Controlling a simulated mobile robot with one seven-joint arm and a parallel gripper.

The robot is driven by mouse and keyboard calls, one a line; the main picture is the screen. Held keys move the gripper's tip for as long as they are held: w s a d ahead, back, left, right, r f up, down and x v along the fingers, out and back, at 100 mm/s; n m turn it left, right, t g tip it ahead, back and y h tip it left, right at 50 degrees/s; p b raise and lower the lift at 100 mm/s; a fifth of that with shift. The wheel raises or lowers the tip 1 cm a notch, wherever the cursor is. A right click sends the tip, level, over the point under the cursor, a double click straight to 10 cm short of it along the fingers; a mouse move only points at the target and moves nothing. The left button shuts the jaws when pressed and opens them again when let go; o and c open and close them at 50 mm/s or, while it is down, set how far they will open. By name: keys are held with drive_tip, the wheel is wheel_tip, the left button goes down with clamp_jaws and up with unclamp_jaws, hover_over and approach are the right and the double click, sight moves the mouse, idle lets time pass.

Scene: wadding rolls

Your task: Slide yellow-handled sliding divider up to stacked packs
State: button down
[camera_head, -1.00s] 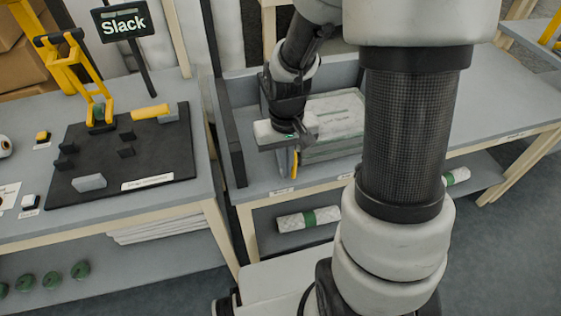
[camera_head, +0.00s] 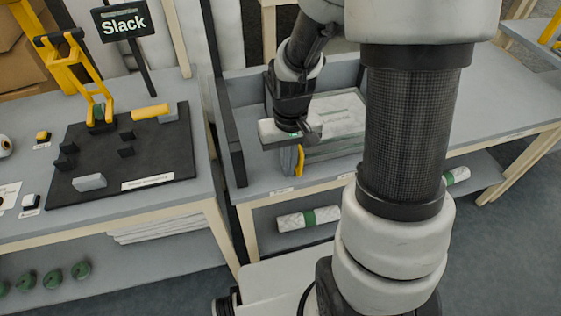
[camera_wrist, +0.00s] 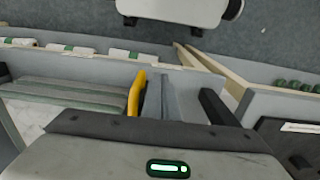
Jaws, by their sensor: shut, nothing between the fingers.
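The sliding divider has a yellow handle (camera_head: 299,161) on a grey upright plate, near the front left of the right-hand bench. The handle also shows in the wrist view (camera_wrist: 137,98). The stacked packs (camera_head: 340,112), white and flat, lie just right of the divider, partly behind my arm. In the wrist view the pack stack (camera_wrist: 70,93) ends close beside the handle; I cannot tell whether they touch. My gripper (camera_head: 300,137) is shut and empty, low at the divider's top. Its fingertips are hard to make out, and contact with the plate is hidden.
A dark side wall (camera_head: 230,125) bounds the bench on the left, with a bare strip (camera_head: 258,178) before the divider. A wrapped roll (camera_head: 308,218) lies on the shelf below. The left bench holds a black mat (camera_head: 95,190) and the Slack sign (camera_head: 124,22).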

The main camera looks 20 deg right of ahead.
wheel_tip(320, 180, up, 9)
drive_tip(key=a+p, duration=0.1)
drive_tip(key=p, duration=0.6)
drive_tip(key=shift+a, duration=0.35)
idle(0.5)
